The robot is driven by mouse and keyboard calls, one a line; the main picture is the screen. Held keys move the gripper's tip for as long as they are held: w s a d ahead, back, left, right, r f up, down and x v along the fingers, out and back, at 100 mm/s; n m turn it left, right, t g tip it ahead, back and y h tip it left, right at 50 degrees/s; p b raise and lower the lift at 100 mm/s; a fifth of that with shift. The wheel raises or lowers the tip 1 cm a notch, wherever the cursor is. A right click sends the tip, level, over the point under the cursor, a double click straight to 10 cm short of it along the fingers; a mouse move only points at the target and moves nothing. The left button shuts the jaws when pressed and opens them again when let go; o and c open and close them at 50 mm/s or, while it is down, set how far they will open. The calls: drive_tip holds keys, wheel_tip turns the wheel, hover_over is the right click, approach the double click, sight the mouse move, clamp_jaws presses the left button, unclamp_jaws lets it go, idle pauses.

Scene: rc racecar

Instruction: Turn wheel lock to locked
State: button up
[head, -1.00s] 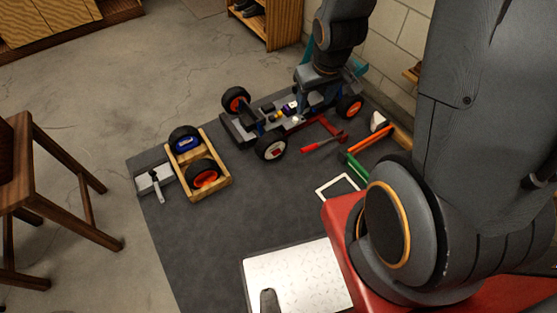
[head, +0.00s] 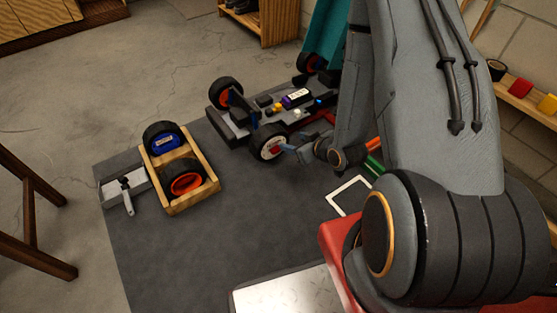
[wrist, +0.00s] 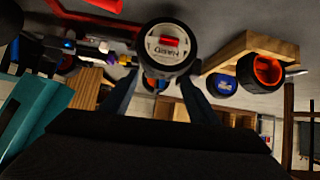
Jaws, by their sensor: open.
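The car (head: 262,112) stands on a dark mat. Its near front wheel (head: 269,142) has a black tyre and a white face with a small red lock (head: 276,149) at its centre. In the wrist view the wheel (wrist: 152,52) is at the top centre, and the red lock (wrist: 170,41) shows as a short, roughly horizontal bar. Dark lettering on the face is too small to read surely. My gripper (head: 295,149) is open and empty, close to the wheel's face. In the wrist view my gripper (wrist: 159,78) has its fingers spread below the lock; contact cannot be told.
A wooden tray (head: 215,190) with two loose wheels stands left of the car. A grey tray (head: 110,192) with a tool lies beside it. A white frame (head: 333,207) lies on the mat (head: 265,225). A wooden chair (head: 30,205) is at left.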

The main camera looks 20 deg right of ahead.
drive_tip(key=t+y+b, duration=0.1)
drive_tip(key=t+b, duration=0.1)
drive_tip(key=b, duration=0.4)
approach(276, 149)
drive_tip(key=shift+m, duration=0.3)
drive_tip(key=shift+b+x, duration=2)
drive_tip(key=shift+x, duration=1.55)
drive_tip(key=shift+f, duration=0.1)
drive_tip(key=c, duration=1)
drive_tip(key=shift+c, duration=0.2)
